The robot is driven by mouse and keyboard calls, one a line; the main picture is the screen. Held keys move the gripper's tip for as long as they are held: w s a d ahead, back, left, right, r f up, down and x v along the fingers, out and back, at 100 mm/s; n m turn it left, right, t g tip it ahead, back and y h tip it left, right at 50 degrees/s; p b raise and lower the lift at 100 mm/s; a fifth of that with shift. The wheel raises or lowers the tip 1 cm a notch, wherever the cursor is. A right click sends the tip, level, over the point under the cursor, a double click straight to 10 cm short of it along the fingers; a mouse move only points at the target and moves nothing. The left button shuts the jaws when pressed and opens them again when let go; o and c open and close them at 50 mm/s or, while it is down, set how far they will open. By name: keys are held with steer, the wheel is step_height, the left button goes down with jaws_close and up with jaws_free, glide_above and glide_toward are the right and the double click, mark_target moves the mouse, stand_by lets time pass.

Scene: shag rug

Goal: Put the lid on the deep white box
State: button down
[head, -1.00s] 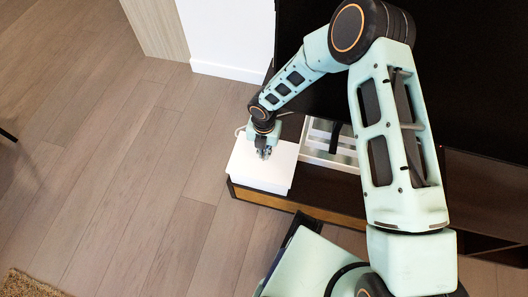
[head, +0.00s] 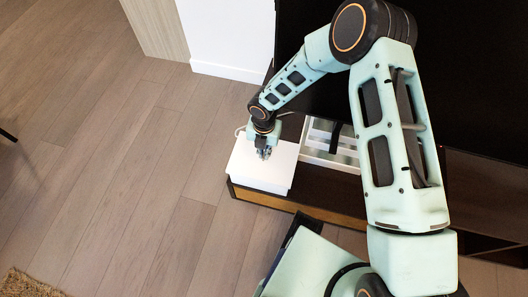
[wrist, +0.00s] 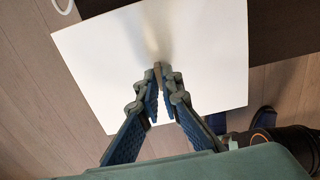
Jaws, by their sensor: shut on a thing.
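A flat white lid (head: 252,172) lies level at the left end of the dark TV stand, and it fills much of the wrist view (wrist: 100,60). My gripper (head: 263,155) points down over its middle. In the wrist view my gripper's fingertips (wrist: 158,85) close on a small grey-brown knob (wrist: 158,69) on the lid. I cannot tell whether the lid rests on something or is slightly raised.
The dark stand (head: 325,190) runs to the right below a large black screen (head: 470,80). A white cable loop (wrist: 63,5) lies by the lid's far edge. Open wood floor (head: 130,150) is at the left, with a rug corner (head: 25,285) at bottom left.

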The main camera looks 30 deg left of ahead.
steer(key=shift+f+b, duration=1.05)
steer(key=shift+f, duration=0.35)
steer(key=c, duration=2)
jaws_free()
steer(key=shift+c, duration=0.2)
step_height(320, 180, up, 12)
